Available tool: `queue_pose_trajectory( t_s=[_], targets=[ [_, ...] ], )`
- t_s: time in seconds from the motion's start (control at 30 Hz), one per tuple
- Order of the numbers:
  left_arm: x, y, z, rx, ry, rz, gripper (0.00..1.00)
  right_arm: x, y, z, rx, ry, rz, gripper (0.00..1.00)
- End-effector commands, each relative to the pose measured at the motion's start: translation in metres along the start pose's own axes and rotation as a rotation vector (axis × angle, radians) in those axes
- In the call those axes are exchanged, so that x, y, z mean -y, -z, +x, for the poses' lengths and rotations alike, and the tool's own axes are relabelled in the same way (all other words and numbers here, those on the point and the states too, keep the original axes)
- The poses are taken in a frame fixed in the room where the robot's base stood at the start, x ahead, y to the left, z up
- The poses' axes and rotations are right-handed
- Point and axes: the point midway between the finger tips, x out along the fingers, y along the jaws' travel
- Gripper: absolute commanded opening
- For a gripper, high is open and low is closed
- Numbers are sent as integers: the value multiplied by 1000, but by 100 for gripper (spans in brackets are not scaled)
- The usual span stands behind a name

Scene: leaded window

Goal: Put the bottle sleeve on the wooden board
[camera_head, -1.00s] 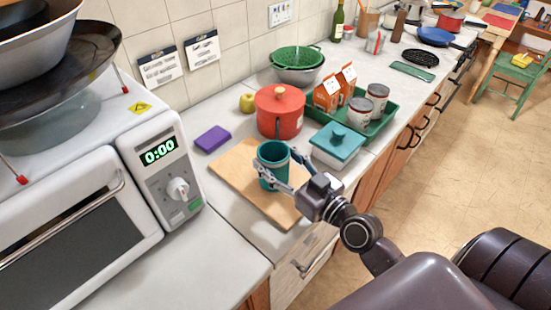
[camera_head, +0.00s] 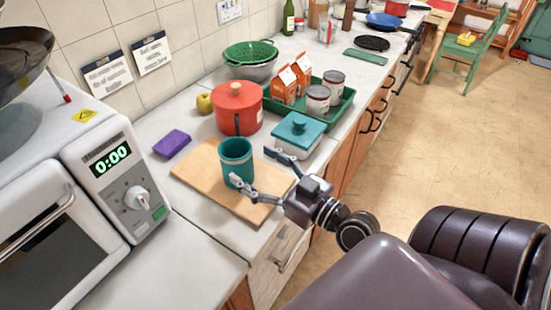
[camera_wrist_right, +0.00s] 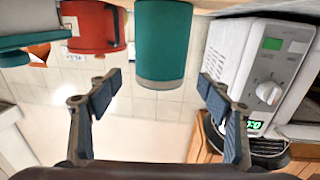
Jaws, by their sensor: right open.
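My right gripper (camera_head: 254,168) is open to the right of the sleeve, low over the board's right side. Its near finger overlaps the lower edge of the sleeve in the head view, and I cannot tell there whether they touch. In the upside-down right wrist view, the sleeve (camera_wrist_right: 163,42) is ahead of the open fingertips (camera_wrist_right: 157,86), with a gap on each side. My left gripper is not in view.
A red pot (camera_head: 236,112) and a teal-lidded box (camera_head: 297,135) stand close behind the board. A purple sponge (camera_head: 171,143) lies to the left, near the microwave (camera_head: 115,185). A green tray (camera_head: 340,112) holds cartons and cans. Bare counter (camera_head: 195,255) lies in front.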

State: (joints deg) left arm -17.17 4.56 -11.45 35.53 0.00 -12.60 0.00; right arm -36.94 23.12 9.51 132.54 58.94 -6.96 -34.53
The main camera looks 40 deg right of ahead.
Motion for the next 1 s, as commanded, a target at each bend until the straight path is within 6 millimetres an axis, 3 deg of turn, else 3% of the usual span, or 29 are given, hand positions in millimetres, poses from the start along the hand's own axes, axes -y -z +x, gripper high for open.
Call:
queue_pose_trajectory(
  t_s=[0.4, 1.0],
  targets=[
    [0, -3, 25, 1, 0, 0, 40, 0, -3, -53, 3, 0, -1, 72],
    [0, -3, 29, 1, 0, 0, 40, 0, 1, -64, -2, 1, 1, 72]
  ],
)
